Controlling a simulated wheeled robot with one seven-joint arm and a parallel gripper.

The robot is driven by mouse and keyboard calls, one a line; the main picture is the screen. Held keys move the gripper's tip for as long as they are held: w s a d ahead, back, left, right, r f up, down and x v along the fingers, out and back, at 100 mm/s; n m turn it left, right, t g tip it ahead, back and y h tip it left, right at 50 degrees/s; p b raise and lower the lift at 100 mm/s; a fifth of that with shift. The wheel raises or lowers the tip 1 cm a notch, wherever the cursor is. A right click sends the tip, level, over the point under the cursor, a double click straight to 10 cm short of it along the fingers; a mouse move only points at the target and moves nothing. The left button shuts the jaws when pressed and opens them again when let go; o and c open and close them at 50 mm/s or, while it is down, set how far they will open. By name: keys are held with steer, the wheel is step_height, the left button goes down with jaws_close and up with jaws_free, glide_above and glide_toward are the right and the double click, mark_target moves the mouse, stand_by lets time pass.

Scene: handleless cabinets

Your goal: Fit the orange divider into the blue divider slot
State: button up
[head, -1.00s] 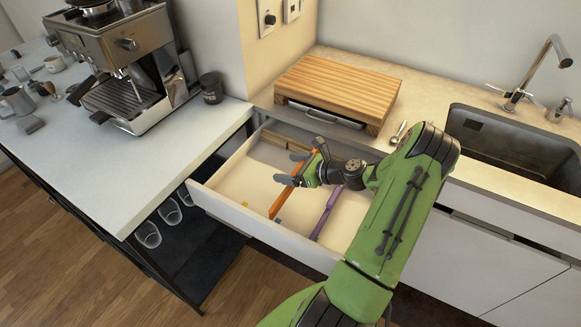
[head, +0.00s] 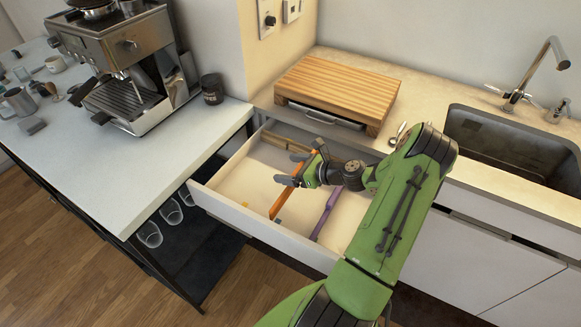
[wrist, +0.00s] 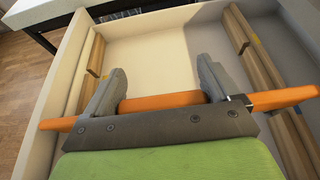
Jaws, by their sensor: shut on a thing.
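The orange divider (head: 282,200) is a long thin bar inside the open drawer (head: 240,213). My gripper (head: 291,169) is shut on it. In the wrist view, the orange divider (wrist: 160,102) runs across the picture at the fingers of my gripper (wrist: 160,74), its ends reaching over the two wooden side rails. It looks slightly tilted, its right end higher in the picture. A small bluish mark (head: 278,219) shows by its near end in the head view. I cannot tell whether the divider sits in a slot.
A purple divider (head: 327,213) lies across the drawer to the right. The wooden rails (wrist: 240,32) carry small yellow marks. The drawer floor beyond my fingers is bare. A wooden board (head: 340,85) stands on the counter behind, and a coffee machine (head: 130,60) at left.

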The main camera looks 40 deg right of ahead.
steer(key=shift+f+b, duration=1.4)
steer(key=shift+f, duration=0.95)
steer(key=o, duration=0.6)
steer(key=shift+c, duration=0.2)
step_height(320, 180, up, 10)
steer(key=p, duration=0.2)
steer(key=shift+p, duration=0.3)
steer(key=shift+a, duration=0.1)
